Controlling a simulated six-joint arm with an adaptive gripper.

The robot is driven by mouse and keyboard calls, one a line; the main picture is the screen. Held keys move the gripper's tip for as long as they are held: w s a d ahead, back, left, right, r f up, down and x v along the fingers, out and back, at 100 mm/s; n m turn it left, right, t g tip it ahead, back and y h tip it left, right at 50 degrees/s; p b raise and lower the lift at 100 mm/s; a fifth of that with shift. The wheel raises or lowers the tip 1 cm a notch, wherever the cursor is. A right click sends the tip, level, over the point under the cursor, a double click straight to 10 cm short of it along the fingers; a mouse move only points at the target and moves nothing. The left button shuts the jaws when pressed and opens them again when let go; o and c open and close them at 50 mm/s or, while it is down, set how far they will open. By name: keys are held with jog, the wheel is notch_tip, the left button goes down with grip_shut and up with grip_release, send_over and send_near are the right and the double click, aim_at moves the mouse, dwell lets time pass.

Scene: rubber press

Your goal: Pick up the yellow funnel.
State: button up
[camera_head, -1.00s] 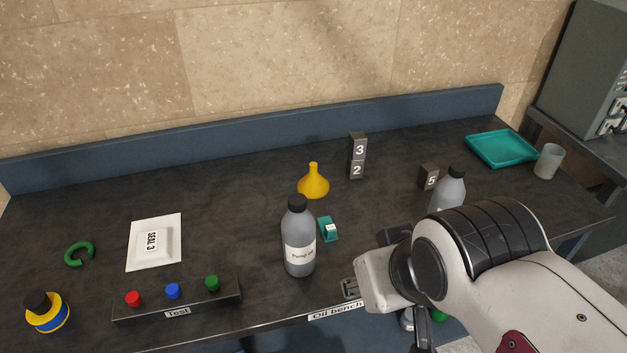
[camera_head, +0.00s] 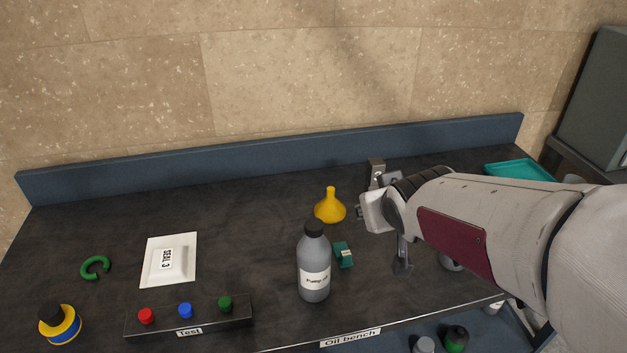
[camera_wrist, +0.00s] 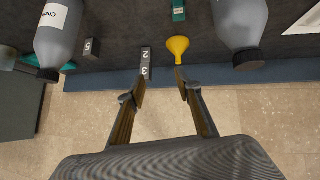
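The yellow funnel (camera_head: 330,207) stands wide end down on the dark bench, behind the grey bottle with the black cap. It also shows in the wrist view (camera_wrist: 178,47), with its spout towards my right-hand finger. My gripper (camera_wrist: 158,80) is open and empty in the wrist view, its two fingers spread apart. In the head view my gripper (camera_head: 364,212) is just right of the funnel, partly hidden by its own wrist. The funnel lies ahead of the right finger's tip; whether they touch I cannot tell.
The grey bottle (camera_head: 313,268) and a small teal block (camera_head: 343,254) stand in front of the funnel. The blue back rail (camera_head: 200,163) runs behind.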

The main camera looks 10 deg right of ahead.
jog(key=w+d+f+n+t+y, duration=0.15)
jog(key=w+f, duration=0.35)
jog(key=w, duration=0.6)
jog(key=t+y, duration=0.2)
jog(key=y, duration=0.1)
send_near(333, 192)
jog(key=d+x, duration=0.1)
jog(key=x, duration=0.2)
jog(key=shift+w+a+f+n+t, duration=0.15)
jog(key=shift+w+a+n+t, duration=0.1)
jog(key=shift+a+n, duration=0.25)
jog(key=shift+x, duration=1.25)
jog(key=shift+a, duration=0.1)
jog(key=shift+x, duration=2.55)
jog(key=shift+s+f, duration=0.1)
grip_shut()
